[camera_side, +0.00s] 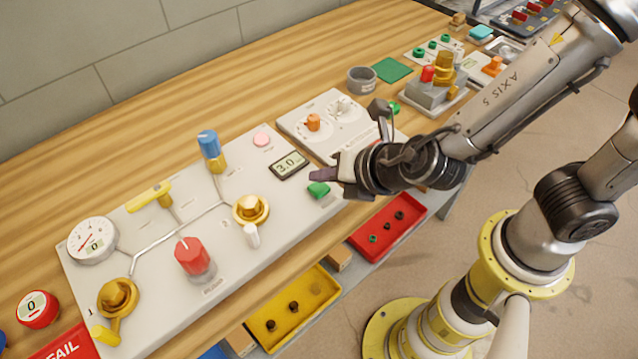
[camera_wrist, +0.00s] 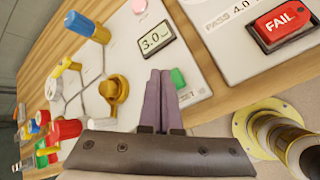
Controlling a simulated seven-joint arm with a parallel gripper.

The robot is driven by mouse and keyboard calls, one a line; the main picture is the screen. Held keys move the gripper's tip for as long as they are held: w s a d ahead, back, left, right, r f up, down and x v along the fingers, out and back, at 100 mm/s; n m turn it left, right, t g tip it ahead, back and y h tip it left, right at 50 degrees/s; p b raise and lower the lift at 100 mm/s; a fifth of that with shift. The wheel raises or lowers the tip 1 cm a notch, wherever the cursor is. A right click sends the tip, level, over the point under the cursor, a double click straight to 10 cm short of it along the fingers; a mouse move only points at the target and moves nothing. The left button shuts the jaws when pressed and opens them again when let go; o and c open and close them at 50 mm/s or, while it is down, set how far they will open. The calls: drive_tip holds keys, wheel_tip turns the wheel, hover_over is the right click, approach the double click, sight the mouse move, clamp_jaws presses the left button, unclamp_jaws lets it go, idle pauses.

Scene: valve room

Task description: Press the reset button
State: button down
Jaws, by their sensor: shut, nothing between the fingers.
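The white valve panel (camera_side: 130,225) carries a green button (camera_side: 319,189) near its right end and a round pink button (camera_side: 262,139) near its back edge. I cannot read which one is labelled reset. The green button also shows in the wrist view (camera_wrist: 178,78), just right of my fingertips, and the pink one is at the top (camera_wrist: 139,6). My gripper (camera_side: 318,174) is shut and empty. Its fingertips appear above and close to the green button, without visible contact. In the wrist view, my gripper (camera_wrist: 160,74) points toward the panel.
A display reading 3.0 (camera_side: 289,165) lies between the buttons. A brass valve (camera_side: 250,209), red knob (camera_side: 193,257), blue-topped valve (camera_side: 210,148) and yellow lever (camera_side: 150,195) rise from the panel. A second panel (camera_side: 302,140) with an orange knob stands behind my gripper.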

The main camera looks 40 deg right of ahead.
sight(323, 191)
drive_tip(key=shift+f, duration=0.2)
drive_tip(key=shift+f, duration=0.2)
drive_tip(key=shift+f, duration=0.5)
idle(0.9)
drive_tip(key=shift+r, duration=0.9)
drive_tip(key=shift+r, duration=0.1)
drive_tip(key=shift+r, duration=2.45)
